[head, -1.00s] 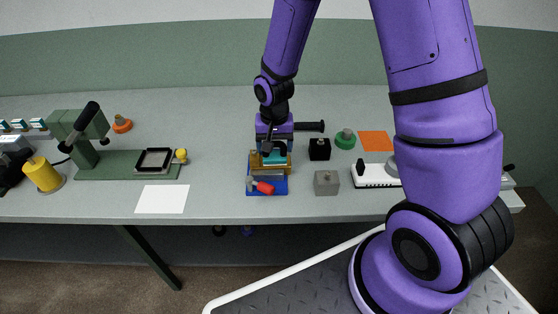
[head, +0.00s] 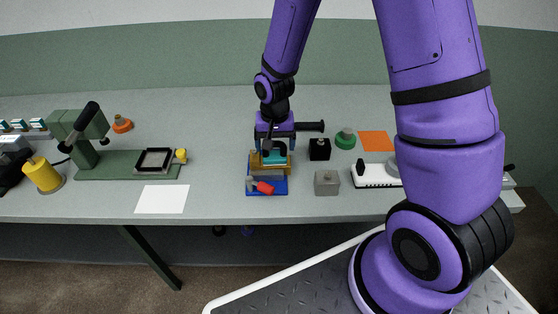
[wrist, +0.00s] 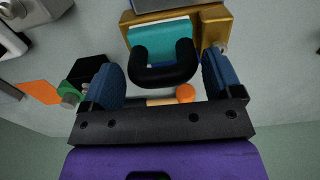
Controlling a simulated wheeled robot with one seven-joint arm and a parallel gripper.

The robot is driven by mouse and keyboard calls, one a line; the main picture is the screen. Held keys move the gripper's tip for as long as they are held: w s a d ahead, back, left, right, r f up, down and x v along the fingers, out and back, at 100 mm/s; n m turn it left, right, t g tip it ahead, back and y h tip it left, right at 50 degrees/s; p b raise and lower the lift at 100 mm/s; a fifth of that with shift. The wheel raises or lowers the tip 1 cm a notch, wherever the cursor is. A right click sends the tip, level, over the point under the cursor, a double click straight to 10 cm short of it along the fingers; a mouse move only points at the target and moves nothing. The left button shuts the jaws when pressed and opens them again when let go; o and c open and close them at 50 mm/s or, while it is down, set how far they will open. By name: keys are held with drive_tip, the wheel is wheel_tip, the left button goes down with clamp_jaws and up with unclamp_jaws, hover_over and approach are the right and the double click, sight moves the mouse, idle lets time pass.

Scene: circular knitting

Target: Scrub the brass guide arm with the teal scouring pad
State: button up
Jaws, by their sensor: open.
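The teal scouring pad (head: 275,158) is a block with a black curved handle (wrist: 165,72). It sits at the brass guide arm (head: 285,168), whose brass also shows beside and behind the pad in the wrist view (wrist: 214,22). Whether the pad touches the brass is hard to tell. My gripper (head: 275,145) is above the pad. In the wrist view its two blue fingers (wrist: 162,82) stand wide apart, one on each side of the handle, with gaps between. The gripper is open and holds nothing.
A blue base (head: 281,188) with a red-ended part (head: 265,187) lies below the brass. A black block (head: 320,149), grey block (head: 327,183) and green knob (head: 345,139) stand to the right. A white sheet (head: 162,199) and green press (head: 110,165) are left.

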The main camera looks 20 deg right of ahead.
drive_tip(key=shift+c, duration=0.2)
drive_tip(key=c, duration=0.6)
drive_tip(key=shift+s+d, duration=0.2)
drive_tip(key=shift+d, duration=0.3)
drive_tip(key=shift+s+d, duration=0.2)
drive_tip(key=shift+d, duration=0.25)
drive_tip(key=shift+c, duration=0.2)
drive_tip(key=o, duration=0.7)
drive_tip(key=c, duration=0.7)
drive_tip(key=shift+r, duration=2.5)
